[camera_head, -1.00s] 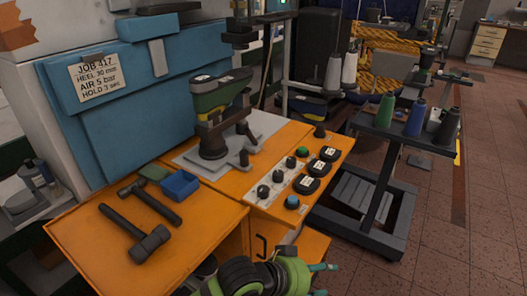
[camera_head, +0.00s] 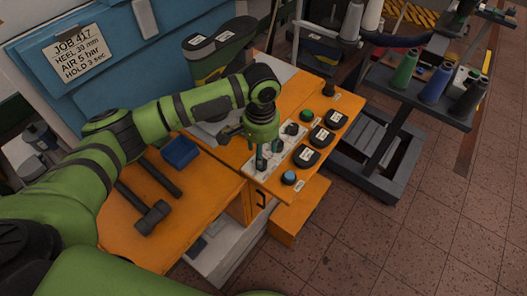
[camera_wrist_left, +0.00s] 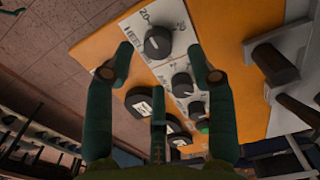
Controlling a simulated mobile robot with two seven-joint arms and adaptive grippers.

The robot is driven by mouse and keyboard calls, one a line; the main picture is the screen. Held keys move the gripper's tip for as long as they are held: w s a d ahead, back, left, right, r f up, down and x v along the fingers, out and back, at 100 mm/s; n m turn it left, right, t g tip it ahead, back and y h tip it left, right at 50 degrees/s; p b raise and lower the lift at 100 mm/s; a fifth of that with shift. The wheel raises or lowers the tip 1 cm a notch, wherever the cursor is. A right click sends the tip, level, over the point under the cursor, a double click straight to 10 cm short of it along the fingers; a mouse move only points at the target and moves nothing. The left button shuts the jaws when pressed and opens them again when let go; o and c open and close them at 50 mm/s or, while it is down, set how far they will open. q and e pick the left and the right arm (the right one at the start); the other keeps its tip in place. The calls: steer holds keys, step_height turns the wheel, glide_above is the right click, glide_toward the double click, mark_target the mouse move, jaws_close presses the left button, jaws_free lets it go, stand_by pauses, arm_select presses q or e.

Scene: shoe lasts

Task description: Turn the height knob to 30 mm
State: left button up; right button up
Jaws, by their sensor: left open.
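A white control panel (camera_head: 263,168) on the orange bench carries a row of dark round knobs. In the left wrist view, the nearest knob (camera_wrist_left: 158,43) is black and sits on a white plate (camera_wrist_left: 185,22) with printed marks, one reading 20. Its exact setting is too small to tell. My left gripper (camera_head: 268,158) is over the panel, and in the left wrist view my left gripper (camera_wrist_left: 160,62) is open, with that knob between and beyond its fingertips. Contact is not visible. In the head view the gripper partly hides the knobs. My right gripper is not in view.
More knobs (camera_wrist_left: 181,84) follow along the panel. Black labelled discs (camera_head: 305,156), a green button (camera_head: 306,116) and a blue button (camera_head: 289,178) are close by. A sign (camera_head: 77,46) reads HEEL 30 mm.

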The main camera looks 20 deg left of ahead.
arm_select(q)
steer(key=f, duration=0.4)
steer(key=shift+s+f+p, duration=0.1)
steer(key=shift+s+p, duration=0.1)
steer(key=shift+p, duration=0.1)
steer(key=shift+w+f, duration=0.1)
steer(key=shift+f, duration=0.1)
steer(key=shift+r, duration=0.1)
steer(key=shift+c, duration=0.8)
jaws_close()
